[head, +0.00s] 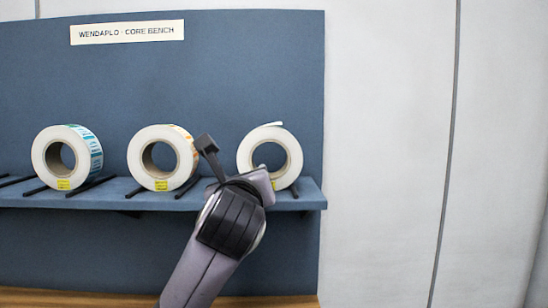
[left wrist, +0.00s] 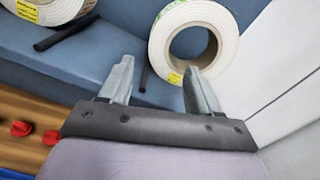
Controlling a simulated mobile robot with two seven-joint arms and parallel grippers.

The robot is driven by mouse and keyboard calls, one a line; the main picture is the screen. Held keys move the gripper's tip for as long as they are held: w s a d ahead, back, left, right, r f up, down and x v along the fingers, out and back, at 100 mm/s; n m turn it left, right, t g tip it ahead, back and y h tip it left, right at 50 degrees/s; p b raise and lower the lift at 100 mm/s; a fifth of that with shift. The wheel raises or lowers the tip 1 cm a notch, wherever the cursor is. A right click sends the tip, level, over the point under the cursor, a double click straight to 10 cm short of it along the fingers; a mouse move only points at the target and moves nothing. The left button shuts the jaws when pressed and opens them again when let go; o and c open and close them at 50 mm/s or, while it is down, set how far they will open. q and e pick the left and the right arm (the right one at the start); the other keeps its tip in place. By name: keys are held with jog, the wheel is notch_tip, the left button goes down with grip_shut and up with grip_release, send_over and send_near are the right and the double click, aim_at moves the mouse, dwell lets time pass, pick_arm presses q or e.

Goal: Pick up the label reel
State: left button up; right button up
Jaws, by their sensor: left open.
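Three white label reels with grey-brown cores stand upright in a row on a blue shelf (head: 105,194): a left reel (head: 42,154), a middle reel (head: 138,152) and a right reel (head: 292,150). The right reel has a loose tail end at its top. My left gripper (head: 234,162) is open and empty in front of the shelf, overlapping the lower left of the right reel. In the left wrist view the right reel (left wrist: 161,50) is just beyond the two spread fingertips (left wrist: 160,72). I cannot tell whether they touch. My right gripper is out of view.
Dark rods (head: 90,185) lie on the shelf beside the reels. A blue back panel (head: 230,70) with a sign (head: 127,32) rises behind. Red knobs (left wrist: 20,129) show over wood at the lower left of the left wrist view. A pale wall (head: 390,150) is at right.

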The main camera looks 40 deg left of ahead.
aim_at(246, 168)
pick_arm(q)
jog(key=shift+p+x, duration=0.3)
jog(key=shift+x, duration=2.9)
jog(key=shift+s+r, duration=0.15)
jog(key=shift+r, duration=0.05)
grip_shut()
